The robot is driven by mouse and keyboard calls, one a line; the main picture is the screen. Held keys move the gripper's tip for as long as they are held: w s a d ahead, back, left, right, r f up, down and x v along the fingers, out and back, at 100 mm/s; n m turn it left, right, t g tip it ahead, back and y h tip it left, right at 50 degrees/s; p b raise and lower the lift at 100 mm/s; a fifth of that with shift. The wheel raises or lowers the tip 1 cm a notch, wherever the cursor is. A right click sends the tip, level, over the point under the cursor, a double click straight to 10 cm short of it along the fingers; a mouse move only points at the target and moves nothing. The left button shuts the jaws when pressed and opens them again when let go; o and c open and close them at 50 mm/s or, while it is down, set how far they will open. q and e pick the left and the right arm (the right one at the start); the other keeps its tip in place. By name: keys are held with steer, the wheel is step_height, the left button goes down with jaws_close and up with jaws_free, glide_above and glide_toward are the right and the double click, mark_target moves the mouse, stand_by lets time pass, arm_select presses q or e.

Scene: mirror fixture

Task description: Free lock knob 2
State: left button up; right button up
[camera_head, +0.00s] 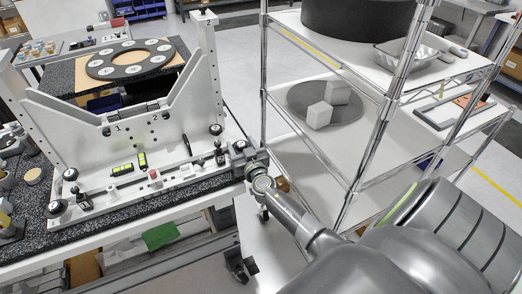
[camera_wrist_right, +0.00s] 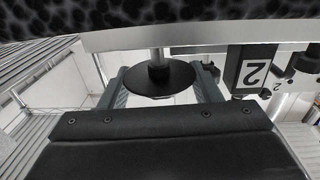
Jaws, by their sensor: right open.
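The white mirror fixture (camera_head: 120,130) stands on the dark speckled bench, with labels 1 and 2 on its upright plate. My right gripper (camera_head: 250,160) is at the right end of the fixture's base. In the right wrist view, a round black knob (camera_wrist_right: 157,80) on a silver stem sits between the open fingers of my right gripper (camera_wrist_right: 160,88), with a gap at each side. A dark block marked 2 (camera_wrist_right: 250,70) appears upside down to its right, so this looks like lock knob 2. In the head view I cannot make this knob out behind the gripper. My left gripper is not in view.
A wire-framed shelf cart (camera_head: 330,150) stands to the right, with grey blocks (camera_head: 319,115) on a round plate. A black ring with white discs (camera_head: 130,60) lies on a stand behind the fixture. Small black-and-yellow parts (camera_head: 122,170) sit on the fixture base.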

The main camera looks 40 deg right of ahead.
steer(key=b+v, duration=0.3)
steer(key=v, duration=1.3)
steer(key=shift+s+a+b, duration=0.2)
steer(key=shift+b, duration=0.15)
steer(key=shift+c, duration=0.5)
